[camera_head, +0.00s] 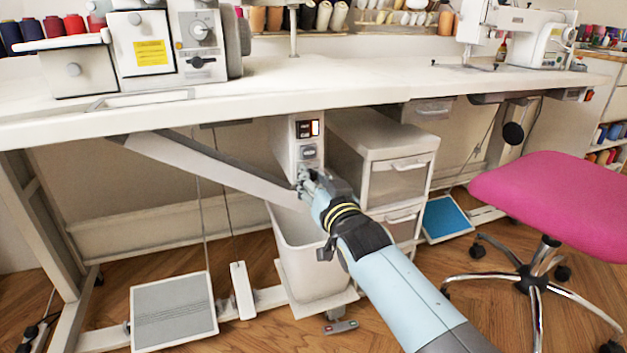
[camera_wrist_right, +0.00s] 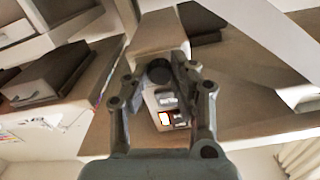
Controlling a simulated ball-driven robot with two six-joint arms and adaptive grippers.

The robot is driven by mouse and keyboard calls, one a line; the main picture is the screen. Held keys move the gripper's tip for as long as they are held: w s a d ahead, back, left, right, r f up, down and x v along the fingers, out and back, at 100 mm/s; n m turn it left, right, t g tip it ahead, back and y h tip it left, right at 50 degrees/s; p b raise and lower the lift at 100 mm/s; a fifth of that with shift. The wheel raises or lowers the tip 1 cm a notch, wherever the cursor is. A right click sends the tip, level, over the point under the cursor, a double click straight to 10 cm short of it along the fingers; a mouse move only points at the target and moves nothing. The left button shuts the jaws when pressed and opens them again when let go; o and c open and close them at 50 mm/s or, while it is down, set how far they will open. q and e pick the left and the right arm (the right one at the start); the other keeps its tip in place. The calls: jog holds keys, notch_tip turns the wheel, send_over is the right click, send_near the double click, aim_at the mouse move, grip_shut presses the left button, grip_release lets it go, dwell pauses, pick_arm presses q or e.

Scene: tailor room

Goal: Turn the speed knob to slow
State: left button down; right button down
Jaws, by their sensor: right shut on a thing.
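A white control box (camera_head: 309,132) hangs under the front edge of the sewing table, with a small lit display and a grey switch on its face. My right gripper (camera_head: 304,182) reaches up to the lower part of this face. In the right wrist view the box (camera_wrist_right: 150,104) appears upside down, with a dark round speed knob (camera_wrist_right: 158,71) between the fingers of my right gripper (camera_wrist_right: 160,78). The gripper is shut on the knob. The fingers hide the knob in the head view, and its setting cannot be read. My left gripper is not in view.
The white table top (camera_head: 300,92) runs above the box. A grey sloping bar (camera_head: 215,170) passes left of my gripper. A white bin (camera_head: 305,262) stands below and a drawer unit (camera_head: 400,180) close right. A pink chair (camera_head: 560,190) stands further right.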

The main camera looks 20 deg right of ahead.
jog(key=shift+n, duration=1.9)
jog(key=n, duration=0.2)
jog(key=shift+n+b, duration=0.35)
jog(key=shift+n, duration=0.05)
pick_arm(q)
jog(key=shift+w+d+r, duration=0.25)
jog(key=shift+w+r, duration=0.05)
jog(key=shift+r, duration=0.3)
pick_arm(e)
jog(key=shift+n, duration=0.6)
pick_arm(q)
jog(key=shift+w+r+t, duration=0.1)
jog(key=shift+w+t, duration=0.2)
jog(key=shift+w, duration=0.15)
